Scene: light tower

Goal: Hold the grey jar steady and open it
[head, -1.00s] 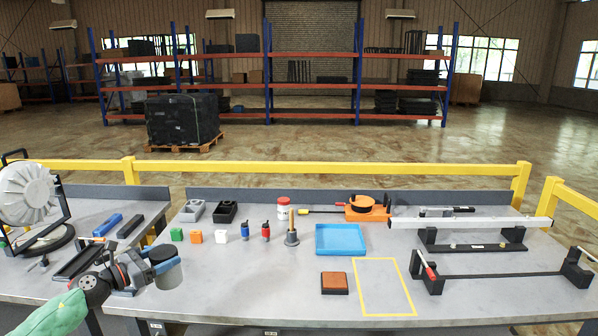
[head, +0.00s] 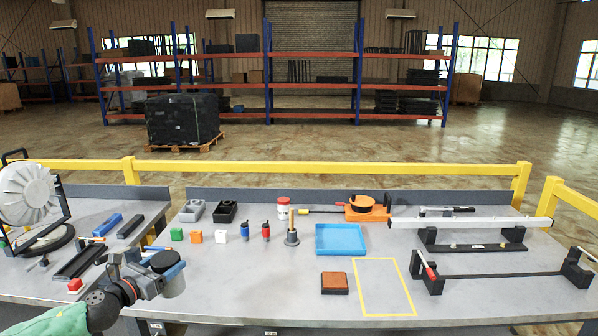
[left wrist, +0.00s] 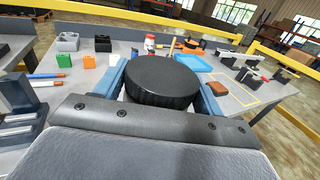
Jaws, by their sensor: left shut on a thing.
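The grey jar (head: 171,283) has a dark round lid (head: 165,261) and is upright in my left gripper (head: 167,275), over the front left of the table. The gripper's blue fingers are shut on the jar from both sides. In the left wrist view the black lid (left wrist: 161,82) sits on top, between the two fingers (left wrist: 162,90), and hides most of the jar body. The lid looks seated on the jar. My right gripper is in neither view.
The grey table (head: 250,285) is clear just right of the jar. Behind stand green, orange and white blocks (head: 221,237), small bottles and a blue tray (head: 340,239). A brown block (head: 334,283) lies beside a yellow outline (head: 384,313). A large lamp-like unit (head: 27,195) stands left.

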